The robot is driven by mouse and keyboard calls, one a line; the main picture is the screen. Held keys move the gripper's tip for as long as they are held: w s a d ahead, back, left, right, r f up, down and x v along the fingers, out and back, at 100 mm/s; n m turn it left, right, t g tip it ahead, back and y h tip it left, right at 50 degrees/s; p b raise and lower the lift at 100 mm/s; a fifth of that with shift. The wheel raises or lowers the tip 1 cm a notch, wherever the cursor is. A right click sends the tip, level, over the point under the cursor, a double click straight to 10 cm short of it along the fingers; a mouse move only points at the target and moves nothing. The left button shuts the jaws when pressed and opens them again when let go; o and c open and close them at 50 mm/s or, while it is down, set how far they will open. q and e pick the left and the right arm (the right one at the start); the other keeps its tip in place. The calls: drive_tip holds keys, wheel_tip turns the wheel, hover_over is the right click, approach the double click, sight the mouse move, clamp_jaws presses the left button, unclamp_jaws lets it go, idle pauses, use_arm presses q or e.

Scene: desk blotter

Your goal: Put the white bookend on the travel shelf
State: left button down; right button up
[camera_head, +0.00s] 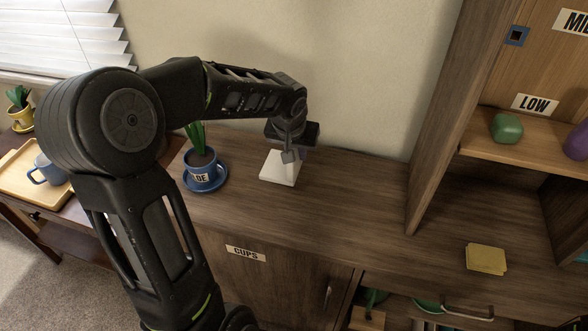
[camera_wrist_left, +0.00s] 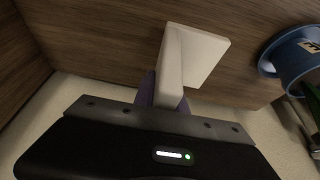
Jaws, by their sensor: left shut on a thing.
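The white bookend (camera_head: 280,168) is at the back of the wooden counter, to the right of the potted plant. My left gripper (camera_head: 290,154) reaches down over it from above and is shut on it. In the left wrist view the upright plate of the bookend (camera_wrist_left: 170,68) sits between the fingers of the left gripper (camera_wrist_left: 164,92), and its flat foot extends to the right. I cannot tell whether the foot touches the counter. No visible label reads travel. My right gripper is not in view.
A plant in a blue cup (camera_head: 203,172) stands close left of the bookend. The counter (camera_head: 340,200) is clear to the right, up to the shelf unit's upright (camera_head: 432,150). Yellow notes (camera_head: 486,258) lie at right.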

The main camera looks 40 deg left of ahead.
use_arm(q)
drive_tip(key=shift+f, duration=0.85)
drive_tip(key=shift+f, duration=1.85)
drive_tip(key=shift+f+b, duration=0.2)
drive_tip(key=shift+b, duration=0.2)
drive_tip(key=c, duration=1.4)
unclamp_jaws()
drive_tip(key=shift+o, duration=0.2)
drive_tip(key=shift+r, duration=0.1)
